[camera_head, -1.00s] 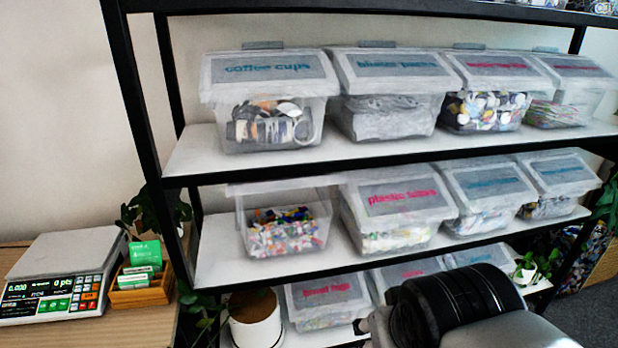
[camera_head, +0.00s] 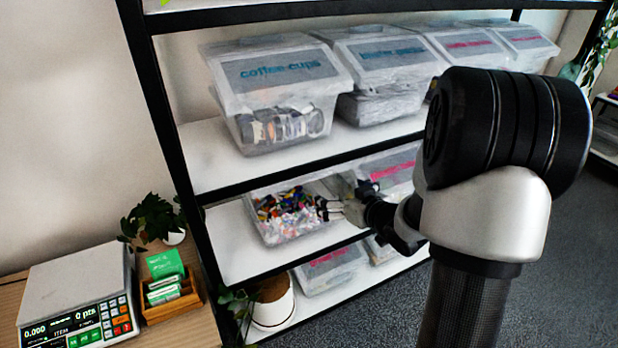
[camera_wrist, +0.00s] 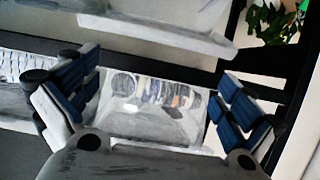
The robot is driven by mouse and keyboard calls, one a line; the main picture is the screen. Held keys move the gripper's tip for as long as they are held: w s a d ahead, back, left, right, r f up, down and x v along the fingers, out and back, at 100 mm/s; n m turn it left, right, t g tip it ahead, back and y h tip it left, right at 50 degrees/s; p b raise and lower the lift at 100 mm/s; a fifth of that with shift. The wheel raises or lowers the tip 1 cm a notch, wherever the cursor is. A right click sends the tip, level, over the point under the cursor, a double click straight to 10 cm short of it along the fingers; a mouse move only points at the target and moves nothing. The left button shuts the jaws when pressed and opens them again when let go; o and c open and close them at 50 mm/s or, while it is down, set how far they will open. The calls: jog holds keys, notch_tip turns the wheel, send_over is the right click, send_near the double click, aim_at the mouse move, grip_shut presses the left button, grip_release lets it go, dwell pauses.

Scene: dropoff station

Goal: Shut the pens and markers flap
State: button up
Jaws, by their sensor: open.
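An open clear bin (camera_head: 272,236) of small colourful pieces stands at the left end of the middle shelf. No label shows on it, so I cannot confirm that it is the pens and markers bin. Its raised flap cannot be made out clearly. My gripper (camera_head: 326,208) is at the bin's right front side in the head view, and I cannot tell if it touches. In the wrist view my gripper (camera_wrist: 158,95) is open, its blue-padded fingers apart. A clear bin with round grey and brown contents (camera_wrist: 150,122) shows between and beyond them.
The coffee cups bin (camera_head: 285,72), lid down, is on the shelf above. A closed bin with a pink label (camera_head: 395,168) is right of the open one. Black shelf posts (camera_head: 165,120) and a potted plant (camera_head: 272,300) are near. A scale (camera_head: 80,290) stands left.

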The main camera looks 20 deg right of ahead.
aim_at(310, 180)
jog(key=b+x, duration=0.1)
jog(key=x, duration=1.4)
jog(key=shift+w+a+f+b, duration=0.2)
jog(key=shift+w+b, duration=0.1)
jog(key=shift+b, duration=0.05)
jog(key=c, duration=1.5)
jog(key=shift+s+f, duration=0.1)
